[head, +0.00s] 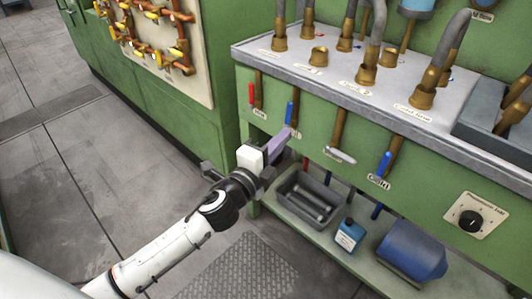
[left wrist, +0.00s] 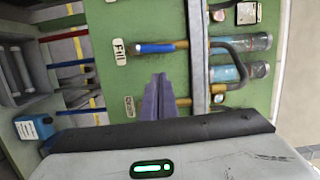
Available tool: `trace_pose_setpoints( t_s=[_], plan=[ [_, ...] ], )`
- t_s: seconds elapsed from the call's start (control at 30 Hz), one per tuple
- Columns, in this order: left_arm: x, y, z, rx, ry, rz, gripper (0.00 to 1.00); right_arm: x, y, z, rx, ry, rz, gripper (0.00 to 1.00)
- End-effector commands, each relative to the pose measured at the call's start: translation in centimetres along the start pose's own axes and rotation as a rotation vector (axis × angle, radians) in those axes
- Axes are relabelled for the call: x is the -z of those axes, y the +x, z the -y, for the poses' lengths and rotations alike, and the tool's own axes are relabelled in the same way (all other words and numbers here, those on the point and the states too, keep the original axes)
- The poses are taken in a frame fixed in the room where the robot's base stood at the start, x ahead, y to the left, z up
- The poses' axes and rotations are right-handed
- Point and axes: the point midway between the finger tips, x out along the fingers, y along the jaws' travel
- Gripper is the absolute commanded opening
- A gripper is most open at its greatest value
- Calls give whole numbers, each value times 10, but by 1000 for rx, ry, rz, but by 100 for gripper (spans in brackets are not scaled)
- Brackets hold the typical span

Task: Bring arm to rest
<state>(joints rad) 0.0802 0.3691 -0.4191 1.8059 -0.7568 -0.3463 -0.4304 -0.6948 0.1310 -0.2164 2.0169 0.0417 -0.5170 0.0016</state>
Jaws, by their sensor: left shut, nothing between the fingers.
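My left gripper (head: 283,140) reaches in from the lower left in the head view. Its pale purple fingers are together and empty, close to the green front panel below the counter. In the left wrist view the shut fingers (left wrist: 158,95) point at the panel, beside a blue-handled valve lever (left wrist: 155,47) with a label reading "Fill". In the head view a blue lever (head: 289,112) is just above the fingertips, and I cannot tell whether they touch. A red lever (head: 251,94) is to its left. My right gripper does not show.
The grey countertop (head: 390,95) carries several brass pipe fittings. More levers hang on the front, including a blue one (head: 384,163). The lower shelf holds a grey tray (head: 305,197), a blue bottle (head: 349,235) and a blue cylinder (head: 411,250). Floor at left is clear.

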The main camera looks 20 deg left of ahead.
Motion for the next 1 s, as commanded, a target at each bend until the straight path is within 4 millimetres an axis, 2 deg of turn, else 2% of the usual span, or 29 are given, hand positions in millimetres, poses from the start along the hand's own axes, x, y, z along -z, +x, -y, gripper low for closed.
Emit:
trace_pose_setpoints(
  t_s=[0.03, 0.1, 0.3, 0.57, 0.63, 0.67, 0.77, 0.87, 0.9, 1.0],
  plan=[
    [0, -13, -2, -4, -1, 0, 0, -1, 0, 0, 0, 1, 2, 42],
    [0, -28, -2, -3, -1, -1, 0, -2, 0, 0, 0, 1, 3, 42],
    [0, -57, -3, -1, -1, -1, 0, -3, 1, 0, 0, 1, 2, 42],
    [0, -68, -2, 0, -1, 0, 0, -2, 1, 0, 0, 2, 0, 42],
    [0, -71, -8, -19, -35, 5, 0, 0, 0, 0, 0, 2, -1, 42],
    [0, -74, -13, -37, -67, 10, 0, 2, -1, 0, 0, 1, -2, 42],
    [1, -94, -48, -143, -272, 49, 0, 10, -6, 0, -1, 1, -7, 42],
    [7, -131, -100, -297, -583, 132, 0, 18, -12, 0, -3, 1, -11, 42],
    [11, -150, -120, -358, -713, 176, 0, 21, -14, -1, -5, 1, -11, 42],
    [25, -197, -163, -489, -1011, 297, 0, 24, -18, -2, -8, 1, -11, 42]
  ],
)
